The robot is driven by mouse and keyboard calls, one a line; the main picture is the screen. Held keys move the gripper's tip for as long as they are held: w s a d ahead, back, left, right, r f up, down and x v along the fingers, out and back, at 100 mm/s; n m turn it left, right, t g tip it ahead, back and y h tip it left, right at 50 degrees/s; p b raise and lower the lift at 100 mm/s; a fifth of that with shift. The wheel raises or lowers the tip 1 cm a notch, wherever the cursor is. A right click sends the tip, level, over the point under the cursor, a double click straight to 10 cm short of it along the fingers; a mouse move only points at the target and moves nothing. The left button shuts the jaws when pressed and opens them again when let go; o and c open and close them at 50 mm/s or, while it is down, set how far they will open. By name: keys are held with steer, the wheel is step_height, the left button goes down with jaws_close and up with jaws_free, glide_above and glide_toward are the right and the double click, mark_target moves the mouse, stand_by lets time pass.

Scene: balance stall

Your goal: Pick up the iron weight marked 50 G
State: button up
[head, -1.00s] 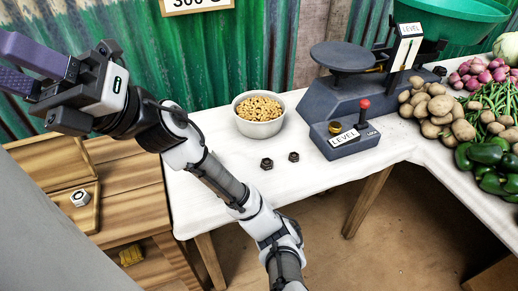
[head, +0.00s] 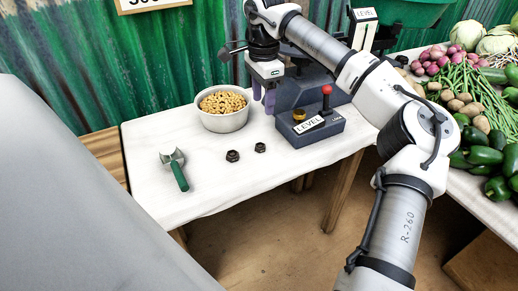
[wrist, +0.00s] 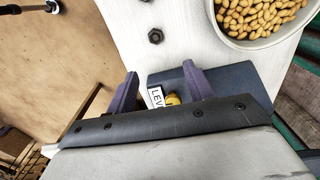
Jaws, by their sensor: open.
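Two small dark hexagonal iron weights lie on the white table in front of the bowl in the head view: a left weight (head: 232,156) and a right weight (head: 260,147). Their markings are too small to read, so I cannot tell which is 50 G. One dark weight (wrist: 155,36) shows clearly in the wrist view, beyond my fingertips. My gripper (head: 264,98) hangs with purple fingers pointing down, near the bowl and the scale's left side. In the wrist view my gripper (wrist: 162,85) is open and empty, with part of the scale's base between and below the fingers.
A bowl of nuts (head: 223,122) stands behind the weights. The blue-grey scale base (head: 325,131) with a red knob (head: 327,90) is right of them. A green-handled tool (head: 180,176) lies on the left. Vegetables (head: 490,150) fill the right. Table around the weights is clear.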

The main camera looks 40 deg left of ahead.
glide_above(260, 145)
steer(key=w, duration=0.1)
step_height(260, 145, down, 8)
steer(key=f, duration=0.2)
steer(key=s+f, duration=0.1)
steer(key=f, duration=0.1)
steer(key=shift+d, duration=0.1)
steer(key=shift+f, duration=0.6)
steer(key=c, duration=1.1)
